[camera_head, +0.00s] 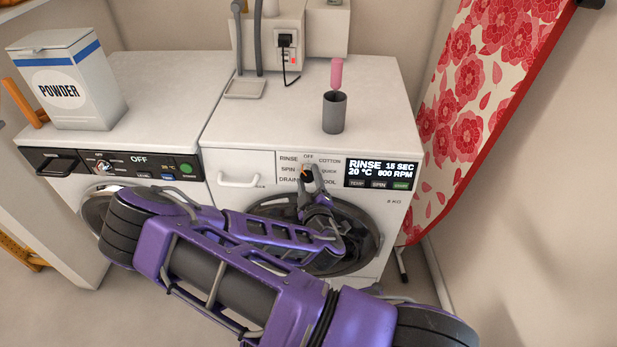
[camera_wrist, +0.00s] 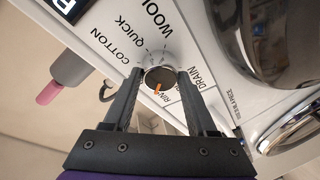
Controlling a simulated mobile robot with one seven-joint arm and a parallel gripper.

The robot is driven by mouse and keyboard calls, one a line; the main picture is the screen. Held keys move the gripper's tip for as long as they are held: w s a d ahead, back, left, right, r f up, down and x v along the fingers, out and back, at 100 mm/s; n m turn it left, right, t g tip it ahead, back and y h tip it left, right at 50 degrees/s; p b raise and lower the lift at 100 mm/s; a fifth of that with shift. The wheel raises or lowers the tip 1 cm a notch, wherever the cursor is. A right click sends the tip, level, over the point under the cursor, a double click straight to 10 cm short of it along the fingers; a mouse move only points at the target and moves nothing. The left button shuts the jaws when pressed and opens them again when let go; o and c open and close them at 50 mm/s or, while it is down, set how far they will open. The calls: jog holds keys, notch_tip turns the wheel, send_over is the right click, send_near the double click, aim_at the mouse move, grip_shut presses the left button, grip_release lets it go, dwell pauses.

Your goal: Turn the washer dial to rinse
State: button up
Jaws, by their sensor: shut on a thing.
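The washer dial (camera_wrist: 160,76) is a small dark round knob with an orange mark on its face, on the right machine's white panel. In the wrist view the mark points towards the gripper's palm, near the partly hidden RINSE label (camera_wrist: 165,96). In the head view the dial (camera_head: 306,173) is partly covered by my fingers, and its orange mark shows at the upper left. My gripper (camera_head: 310,179) is shut on the dial, one finger on each side. The washer display (camera_head: 381,173) reads RINSE, 15 SEC, 20 °C, 800 RPM.
A grey cup (camera_head: 334,113) stands on the right machine, with a pink object above it. A powder box (camera_head: 68,82) stands on the left machine, whose display (camera_head: 139,159) reads OFF. A white handle (camera_head: 241,180) sits left of the dial. A floral ironing board (camera_head: 490,80) leans at right.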

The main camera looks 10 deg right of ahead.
jog(key=shift+r+n, duration=0.1)
jog(key=shift+n, duration=0.5)
jog(key=o, duration=1.4)
jog(key=shift+c, duration=0.2)
